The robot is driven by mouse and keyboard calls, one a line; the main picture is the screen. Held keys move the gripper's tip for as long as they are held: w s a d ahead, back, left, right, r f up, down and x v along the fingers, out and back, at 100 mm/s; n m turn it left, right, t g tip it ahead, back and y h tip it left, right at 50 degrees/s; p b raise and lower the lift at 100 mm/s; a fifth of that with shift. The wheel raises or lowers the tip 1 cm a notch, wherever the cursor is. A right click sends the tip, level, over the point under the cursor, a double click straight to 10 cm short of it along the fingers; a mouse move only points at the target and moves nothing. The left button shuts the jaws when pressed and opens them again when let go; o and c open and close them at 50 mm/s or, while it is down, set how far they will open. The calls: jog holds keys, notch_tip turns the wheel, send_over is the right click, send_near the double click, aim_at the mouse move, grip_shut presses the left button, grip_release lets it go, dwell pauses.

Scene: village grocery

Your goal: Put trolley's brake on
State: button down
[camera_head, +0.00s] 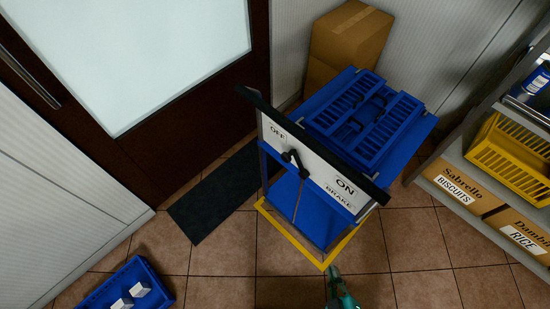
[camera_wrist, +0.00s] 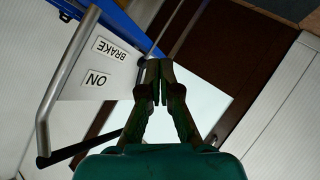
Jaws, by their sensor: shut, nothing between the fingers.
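The trolley (camera_head: 318,247) stands with a white brake panel (camera_head: 325,182) facing my side, under a black push bar (camera_head: 310,144). The panel reads OFF at left and ON above BRAKE at right. A black brake lever (camera_head: 292,158) sits between the labels, its end leaning up and left, nearer OFF. My gripper (camera_head: 334,270) is low in front of the trolley, apart from the lever. In the wrist view my gripper (camera_wrist: 154,68) has its fingers together and empty; the panel (camera_wrist: 105,75) shows upside down to its left. The lever cannot be clearly made out there.
A blue crate (camera_head: 408,107) lies on the trolley deck, with a cardboard box (camera_head: 349,38) behind. A shelf with a yellow crate (camera_head: 490,158) and cartons stands right. A blue bin (camera_head: 162,286) is on the floor at lower left, a dark mat (camera_head: 205,207) by the door. Floor at lower right is clear.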

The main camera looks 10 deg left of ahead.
jog(key=w+a+f+n+h, duration=0.2)
jog(key=w+a+n, duration=0.65)
jog(key=w, duration=0.65)
jog(key=w+a+r+t+h, duration=0.1)
jog(key=w+a+r+t, duration=0.1)
jog(key=a+r, duration=0.3)
jog(key=w+a+r+t+h, duration=0.1)
jog(key=w+a+r+h, duration=0.1)
jog(key=a, duration=0.8)
notch_tip(320, 180, up, 3)
jog(key=shift+w+a+f+t+h, duration=0.1)
jog(key=shift+w+a+t+h, duration=0.25)
jog(key=shift+w, duration=0.4)
jog(key=shift+d+n, duration=0.1)
jog(key=shift+n, duration=0.15)
jog(key=x, duration=1)
jog(key=shift+s+d+r, duration=0.2)
jog(key=shift+s+d, duration=0.1)
jog(key=shift+d, duration=0.25)
jog(key=shift+s+d+r, duration=0.25)
jog(key=shift+s+d, duration=0.05)
jog(key=shift+d, duration=0.25)
jog(key=shift+s+d+r, duration=0.2)
jog(key=shift+s+d, duration=0.15)
jog(key=shift+d, duration=0.2)
